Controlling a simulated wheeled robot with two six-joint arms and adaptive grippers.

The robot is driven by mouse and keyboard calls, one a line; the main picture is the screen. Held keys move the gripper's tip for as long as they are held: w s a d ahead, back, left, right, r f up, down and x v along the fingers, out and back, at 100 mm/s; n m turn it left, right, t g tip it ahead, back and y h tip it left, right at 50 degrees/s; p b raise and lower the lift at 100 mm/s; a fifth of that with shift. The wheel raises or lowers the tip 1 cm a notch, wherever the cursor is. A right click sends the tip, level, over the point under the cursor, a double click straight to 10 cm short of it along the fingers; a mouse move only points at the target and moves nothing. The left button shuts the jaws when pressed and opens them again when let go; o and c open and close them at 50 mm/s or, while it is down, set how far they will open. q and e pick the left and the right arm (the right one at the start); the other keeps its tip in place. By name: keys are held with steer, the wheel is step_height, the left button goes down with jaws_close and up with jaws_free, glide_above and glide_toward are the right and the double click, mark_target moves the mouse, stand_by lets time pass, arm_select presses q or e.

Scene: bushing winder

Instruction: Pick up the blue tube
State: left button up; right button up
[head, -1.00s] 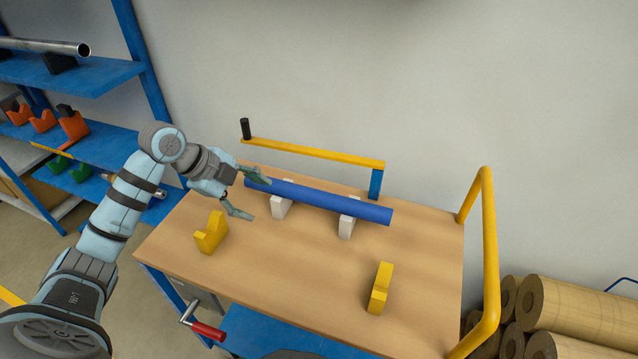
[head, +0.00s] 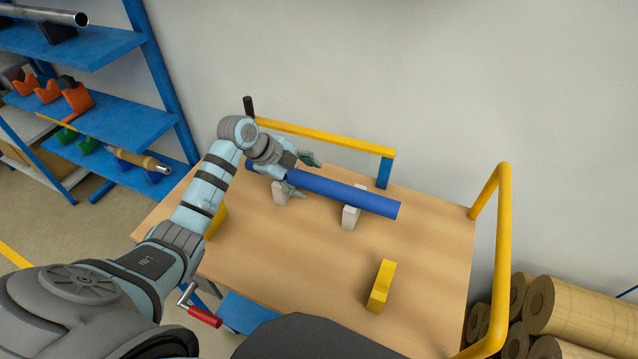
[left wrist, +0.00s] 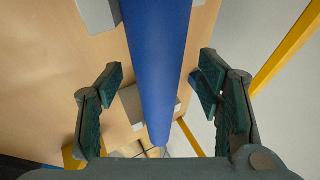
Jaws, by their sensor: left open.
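The blue tube (head: 345,192) rests across two white supports, the left one (head: 284,190) and the right one (head: 351,217), on the wooden table. My left gripper (head: 302,176) is open at the tube's left part in the head view, with one finger on each side of it. In the left wrist view the blue tube (left wrist: 158,60) runs lengthwise between the two open green-padded fingers of my left gripper (left wrist: 160,92), with a gap on both sides. My right gripper is not in view.
A yellow block (head: 381,286) stands on the table (head: 300,260), and another (head: 216,222) is partly hidden behind my left arm. A yellow bar (head: 325,136) runs behind the tube. A yellow rail (head: 503,240) stands at the right. A red-handled crank (head: 205,317) projects in front.

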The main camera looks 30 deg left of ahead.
arm_select(q)
steer(key=shift+w+d+f, duration=0.15)
steer(key=shift+d+f, duration=0.15)
steer(key=shift+f, duration=0.2)
steer(key=shift+c, duration=1.1)
steer(key=c, duration=1.1)
